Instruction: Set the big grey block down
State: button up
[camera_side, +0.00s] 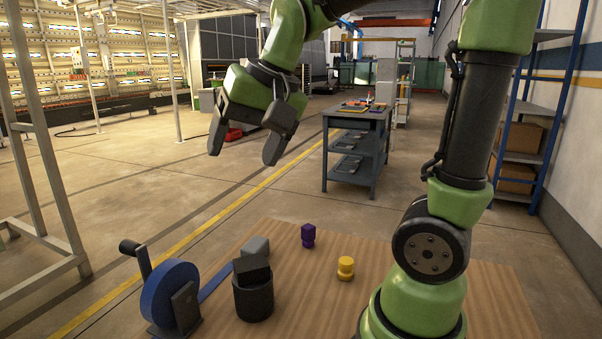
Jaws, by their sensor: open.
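My gripper (244,156) is open and empty, high above the table, with its two dark fingers pointing down and apart. A grey block (257,245) rests on the wooden table behind a dark cylinder (254,301), which hides part of it. A darker, nearly black block (251,269) sits tilted at the top of that cylinder; I cannot tell whether it lies on the rim or partly inside. My gripper is well clear of both blocks.
A blue wheel with a crank (172,295) stands at the table's left, with a blue strip (215,281) beside it. A purple piece (308,235) and a yellow piece (345,268) stand near the middle. The wooden table (400,245) has bare room around them.

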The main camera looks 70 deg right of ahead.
jog(key=s+a+f+n+t+y, duration=0.1)
jog(key=s+a+n, duration=0.3)
jog(key=s, duration=0.6)
jog(key=shift+a+t, duration=0.45)
jog(key=shift+t, duration=0.15)
jog(key=shift+f, duration=0.1)
